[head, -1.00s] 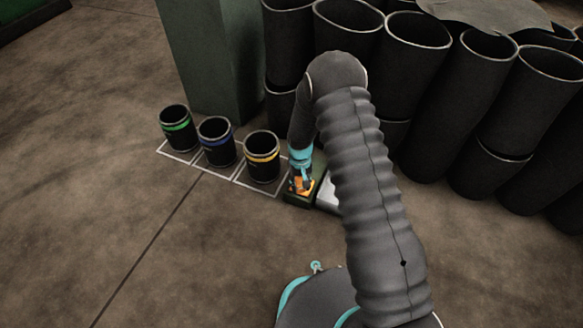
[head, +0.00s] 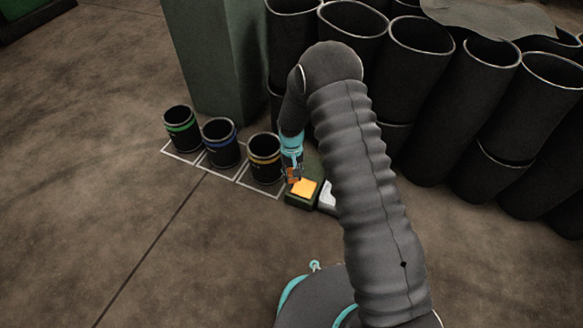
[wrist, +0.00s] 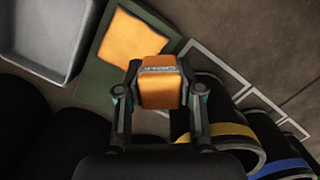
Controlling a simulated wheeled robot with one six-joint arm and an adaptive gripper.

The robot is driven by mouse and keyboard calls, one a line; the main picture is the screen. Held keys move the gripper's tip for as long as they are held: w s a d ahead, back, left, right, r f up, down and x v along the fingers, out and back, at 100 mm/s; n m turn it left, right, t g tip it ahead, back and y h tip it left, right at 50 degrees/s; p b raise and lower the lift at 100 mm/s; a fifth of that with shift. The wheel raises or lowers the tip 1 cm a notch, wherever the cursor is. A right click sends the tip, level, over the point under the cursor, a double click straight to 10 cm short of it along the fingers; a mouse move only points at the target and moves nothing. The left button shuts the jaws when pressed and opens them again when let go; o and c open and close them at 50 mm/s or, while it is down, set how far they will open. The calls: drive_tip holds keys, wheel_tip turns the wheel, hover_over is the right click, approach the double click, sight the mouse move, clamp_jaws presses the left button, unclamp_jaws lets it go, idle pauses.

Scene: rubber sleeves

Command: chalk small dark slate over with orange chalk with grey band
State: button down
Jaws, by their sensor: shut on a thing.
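My gripper (wrist: 160,92) is shut on the orange chalk with grey band (wrist: 161,88), a block with a grey strip across it. In the head view my gripper (head: 292,174) holds the chalk just above and to the left of the slate. The small slate shows as a square orange face (head: 305,187) on a dark green block; in the wrist view this orange face (wrist: 133,40) fills most of the square inside a dark green border. The chalk hides part of the slate's near side in the wrist view, where any gap between them is unclear.
A pale grey tray (head: 327,197) stands right of the slate. Black sleeves with yellow (head: 265,160), blue (head: 220,143) and green (head: 181,127) bands stand on white-outlined squares at left. A green pillar (head: 212,60) and large black tubes stand behind. The front floor is clear.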

drive_tip(key=shift+r+p, duration=0.55)
drive_tip(key=shift+r, duration=0.8)
